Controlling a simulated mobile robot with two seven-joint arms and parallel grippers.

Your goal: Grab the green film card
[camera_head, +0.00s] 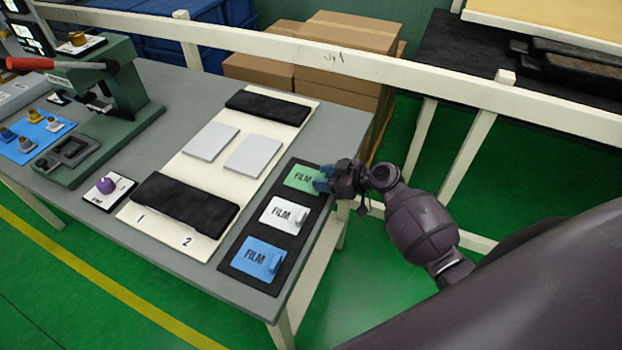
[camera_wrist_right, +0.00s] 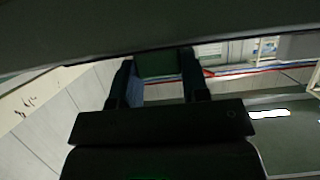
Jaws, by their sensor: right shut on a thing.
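The green film card (camera_head: 303,177) is at the far end of a black holder (camera_head: 234,260) on the right side of the table, with its "FILM" label facing up. My right gripper (camera_head: 323,180) is at the card's right edge, shut on it. In the right wrist view the green card (camera_wrist_right: 157,64) shows between the two fingers (camera_wrist_right: 157,82). The fingers cover part of the card's right end. I cannot tell whether the card is lifted off the holder. My left gripper is not in view.
A white film card (camera_head: 284,215) and a blue film card (camera_head: 258,258) lie in the same holder. A cream board with black pads (camera_head: 268,107) and two grey plates (camera_head: 253,154) is left of it. A green press (camera_head: 125,85) stands farther left. A white rail (camera_head: 350,64) runs behind the table.

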